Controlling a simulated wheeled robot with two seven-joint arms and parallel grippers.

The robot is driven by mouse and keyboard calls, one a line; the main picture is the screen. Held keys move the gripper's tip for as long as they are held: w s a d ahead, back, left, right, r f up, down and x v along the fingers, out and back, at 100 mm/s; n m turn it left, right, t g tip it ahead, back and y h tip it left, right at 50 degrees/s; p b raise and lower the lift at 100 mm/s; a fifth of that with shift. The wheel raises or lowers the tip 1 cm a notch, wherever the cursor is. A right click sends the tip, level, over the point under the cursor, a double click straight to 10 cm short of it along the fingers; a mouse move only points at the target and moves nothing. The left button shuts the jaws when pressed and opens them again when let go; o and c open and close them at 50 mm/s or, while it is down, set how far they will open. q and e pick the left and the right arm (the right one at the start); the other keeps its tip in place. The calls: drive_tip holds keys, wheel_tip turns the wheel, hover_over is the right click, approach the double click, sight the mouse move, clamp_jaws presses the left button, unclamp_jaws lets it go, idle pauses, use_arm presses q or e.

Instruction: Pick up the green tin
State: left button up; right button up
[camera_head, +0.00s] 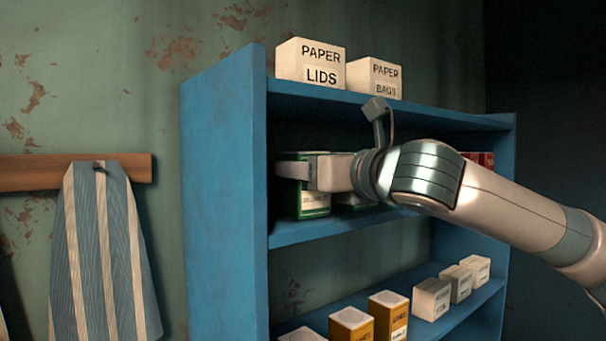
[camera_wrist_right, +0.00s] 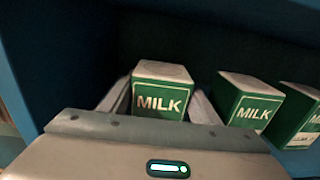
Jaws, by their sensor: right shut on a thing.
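The green tin (camera_head: 314,203) stands on the upper inside shelf of the blue unit, at its left end in the head view. In the right wrist view the green tin (camera_wrist_right: 160,92) has a white top and the word MILK. My right gripper (camera_head: 296,171) reaches in from the right and is shut on this tin, with one finger on each side in the wrist view (camera_wrist_right: 161,99). The gripper and wrist hide part of the tin in the head view. I cannot tell whether its base touches the shelf. My left gripper is not in view.
Two more green MILK tins (camera_wrist_right: 248,102) (camera_wrist_right: 302,115) stand to the right of the held one. The blue shelf unit's side wall (camera_head: 222,190) is close on the left. White boxes (camera_head: 311,62) stand on top; several orange and white boxes (camera_head: 389,312) stand below.

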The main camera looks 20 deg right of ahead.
drive_tip(key=shift+s+r+b, duration=0.15)
drive_tip(key=shift+r+b, duration=0.1)
drive_tip(key=shift+b, duration=0.15)
wheel_tip(320, 180, up, 7)
drive_tip(key=shift+f+b, duration=0.15)
drive_tip(key=shift+b, duration=0.85)
drive_tip(key=s+a+b, duration=0.1)
drive_tip(key=s+b, duration=0.5)
drive_tip(key=s, duration=1.3)
drive_tip(key=shift+s+a+b, duration=0.25)
drive_tip(key=shift+s+b, duration=0.1)
drive_tip(key=shift+f, duration=0.1)
